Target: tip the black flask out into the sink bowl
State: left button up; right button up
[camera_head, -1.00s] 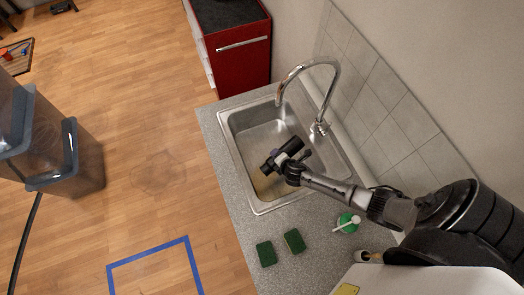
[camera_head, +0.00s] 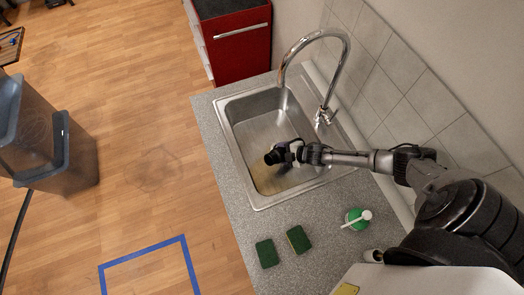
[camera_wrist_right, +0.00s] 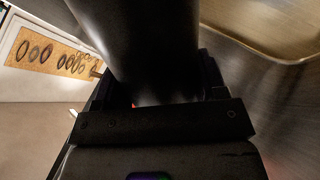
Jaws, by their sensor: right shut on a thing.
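The black flask (camera_head: 274,156) is in my right gripper (camera_head: 292,152), over the steel sink bowl (camera_head: 238,143). The flask looks foreshortened and tilted in the head view, with a dark round end toward the left. A brownish patch (camera_head: 272,183) shows on the bowl floor below it; I cannot tell if anything is flowing. In the right wrist view the flask (camera_wrist_right: 140,45) is a large dark cylinder between the jaws (camera_wrist_right: 158,95), and the bowl's metal wall (camera_wrist_right: 285,75) shows at the right. My left gripper is not in view.
A curved chrome faucet (camera_head: 324,38) stands behind the bowl, close to my right arm. Two green sponges (camera_head: 267,253) (camera_head: 298,239) and a green bottle with a white pump (camera_head: 357,217) are on the counter in front. A tiled wall (camera_head: 405,98) bounds the right side.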

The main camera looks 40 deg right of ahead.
aim_at(282, 149)
jog(key=m+y+b, duration=0.1)
jog(key=b, duration=0.2)
jog(key=a+f+m+t+y+b, duration=0.1)
jog(key=y+b, duration=0.1)
jog(key=b, duration=0.1)
jog(key=shift+w+f, duration=0.1)
jog(key=shift+f, duration=0.2)
jog(key=r, duration=0.1)
jog(key=r+m+y, duration=0.1)
jog(key=r, duration=0.1)
jog(key=r+y, duration=0.1)
jog(key=shift+d+r+t+p, duration=0.3)
jog(key=shift+r+t+p, duration=0.05)
jog(key=shift+t, duration=0.05)
jog(key=shift+r+m+y, duration=0.3)
jog(key=shift+r+m, duration=0.1)
jog(key=r, duration=0.1)
jog(key=r+m+t+y, duration=0.1)
jog(key=r+b, duration=0.1)
jog(key=shift+d+r+m+t+y, duration=0.3)
jog(key=shift+m, duration=0.1)
jog(key=shift+d+r+m+t+y, duration=0.1)
jog(key=shift+r+m+t+y, duration=0.35)
jog(key=shift+r, duration=0.5)
